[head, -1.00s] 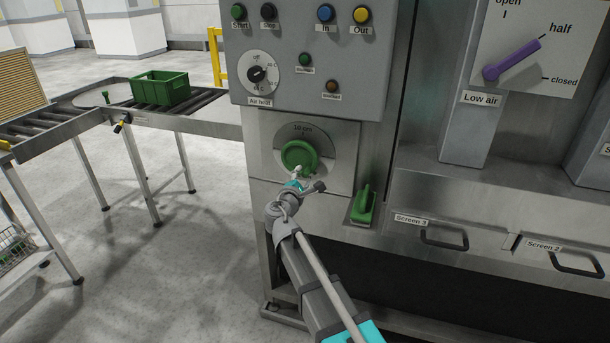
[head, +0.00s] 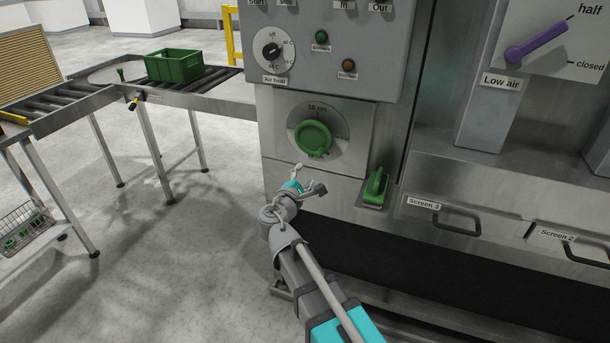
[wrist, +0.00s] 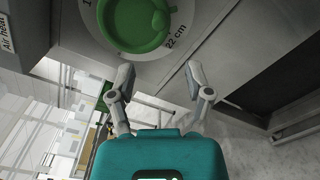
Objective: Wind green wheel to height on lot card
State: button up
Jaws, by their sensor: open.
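The green wheel (head: 313,139) is a round hand wheel with a knob, set on a pale dial plate (head: 341,121) in the grey machine front. The dial reads "10 cm" at its top in the head view. In the wrist view the wheel (wrist: 139,22) is at the top, with "22 cm" printed beside it. My gripper (head: 310,178) is below the wheel in the head view, apart from it. In the wrist view my gripper (wrist: 160,80) has its two fingers spread with nothing between them. I cannot make out a lot card.
A green handled block (head: 375,187) sits on the ledge right of the wheel. Above are an air heat knob (head: 272,51) and several buttons. Screen 3's handle (head: 457,224) projects at right. A roller conveyor with a green crate (head: 174,67) stands at left.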

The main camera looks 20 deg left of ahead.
aim_at(318, 157)
jog(key=shift+s+d+r+n, duration=0.1)
jog(key=shift+s+n, duration=0.4)
jog(key=shift+n, duration=0.7)
jog(key=shift+s+d+r+n, duration=0.1)
jog(key=shift+s+n, duration=0.35)
jog(key=shift+n, duration=0.75)
jog(key=shift+w+a, duration=0.1)
jog(key=shift+w, duration=0.05)
jog(key=w, duration=1.3)
jog(key=shift+w+f, duration=0.1)
jog(key=shift+w, duration=0.2)
jog(key=shift+c, duration=0.2)
grip_shut()
